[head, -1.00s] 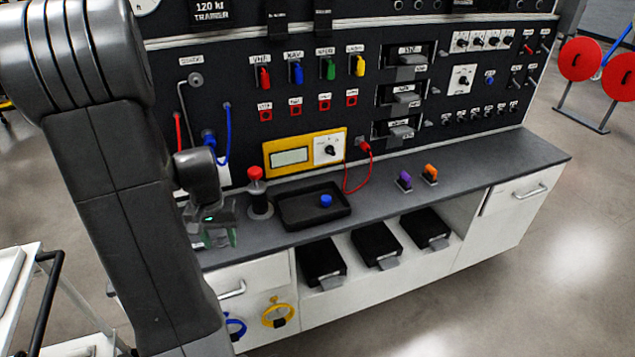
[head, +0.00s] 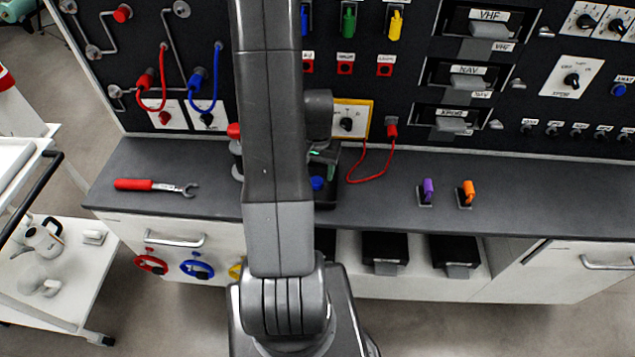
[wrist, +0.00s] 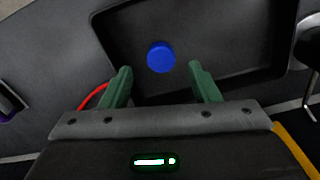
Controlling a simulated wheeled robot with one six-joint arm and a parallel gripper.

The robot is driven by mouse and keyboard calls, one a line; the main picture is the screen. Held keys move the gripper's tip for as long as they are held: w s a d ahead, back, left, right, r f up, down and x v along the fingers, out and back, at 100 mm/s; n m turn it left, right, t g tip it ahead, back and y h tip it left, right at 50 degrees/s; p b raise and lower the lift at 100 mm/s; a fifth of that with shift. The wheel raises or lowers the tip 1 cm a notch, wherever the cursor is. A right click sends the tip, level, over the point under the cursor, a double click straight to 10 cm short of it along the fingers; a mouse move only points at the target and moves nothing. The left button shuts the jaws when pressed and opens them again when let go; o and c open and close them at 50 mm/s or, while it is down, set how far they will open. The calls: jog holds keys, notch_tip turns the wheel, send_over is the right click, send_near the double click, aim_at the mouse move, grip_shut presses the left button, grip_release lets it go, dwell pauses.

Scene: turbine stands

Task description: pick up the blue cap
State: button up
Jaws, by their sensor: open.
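The blue cap (wrist: 161,57) lies in a black tray (wrist: 255,50) in the wrist view. It is round and sits ahead of my gripper (wrist: 163,82), between the lines of the two green fingers, with nothing touching it. The fingers are apart and empty. In the head view the blue cap (head: 317,183) shows just right of my arm, which hides most of the tray. My gripper (head: 322,165) is partly hidden behind my arm there, close to the cap.
A red-handled wrench (head: 155,186) lies on the bench at left. A red cable (head: 372,175) hangs right of the tray. Purple (head: 427,190) and orange (head: 467,192) pieces stand further right. The panel rises behind the bench. Bare bench lies between.

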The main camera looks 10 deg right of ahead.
aim_at(317, 180)
jog(key=shift+a+f+p, duration=0.1)
jog(key=shift+f+p, duration=0.25)
jog(key=shift+f, duration=1.85)
grip_shut()
